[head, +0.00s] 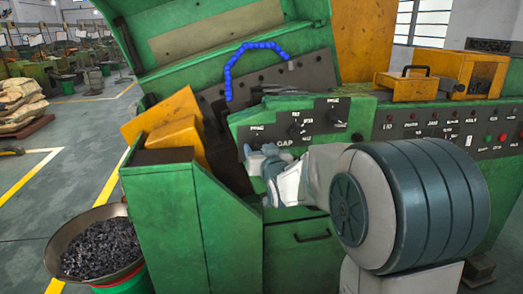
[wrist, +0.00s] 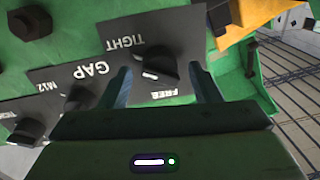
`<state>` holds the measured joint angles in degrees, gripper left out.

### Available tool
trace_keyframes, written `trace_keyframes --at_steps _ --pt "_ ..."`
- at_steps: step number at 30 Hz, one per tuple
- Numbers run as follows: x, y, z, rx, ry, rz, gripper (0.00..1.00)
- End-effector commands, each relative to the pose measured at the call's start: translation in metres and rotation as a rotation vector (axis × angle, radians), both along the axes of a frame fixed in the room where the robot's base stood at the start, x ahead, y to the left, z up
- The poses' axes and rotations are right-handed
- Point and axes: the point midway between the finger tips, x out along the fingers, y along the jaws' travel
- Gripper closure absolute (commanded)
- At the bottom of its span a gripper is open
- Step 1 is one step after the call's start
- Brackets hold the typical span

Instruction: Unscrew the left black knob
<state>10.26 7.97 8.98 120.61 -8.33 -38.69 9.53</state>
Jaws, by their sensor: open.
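The left black knob (wrist: 155,68) sits on a dark plate marked TIGHT and FREE, upside down in the wrist view. My gripper (wrist: 160,80) is open. Its two fingers stand on either side of this knob, with gaps showing; I cannot tell whether either finger touches it. In the head view my gripper (head: 258,158) is at the left end of the green control panel, and the knob is mostly hidden behind it there.
In the head view, a blue hose (head: 228,72) arches above the panel and an orange guard (head: 170,125) stands to the left. A bowl of dark parts (head: 95,245) is at lower left.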

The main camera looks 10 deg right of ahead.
Motion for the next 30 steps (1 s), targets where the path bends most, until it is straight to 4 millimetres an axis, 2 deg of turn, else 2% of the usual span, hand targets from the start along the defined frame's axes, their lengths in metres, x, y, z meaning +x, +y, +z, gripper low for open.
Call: trace_keyframes --at_steps 4,5,9,20,30 --pt "-0.0001 0.0001 -0.0001 0.0 0.0 0.0 0.43" --pt "-0.0001 0.0 -0.0001 0.0 0.0 0.0 0.48" --pt "-0.0002 -0.0002 -0.0002 0.0 0.0 0.0 0.85" --pt "-0.0003 -0.0008 -0.0026 -0.04 -0.001 -0.001 0.85" --pt "-0.0005 -0.0012 -0.0056 -0.261 -0.003 -0.003 0.85"
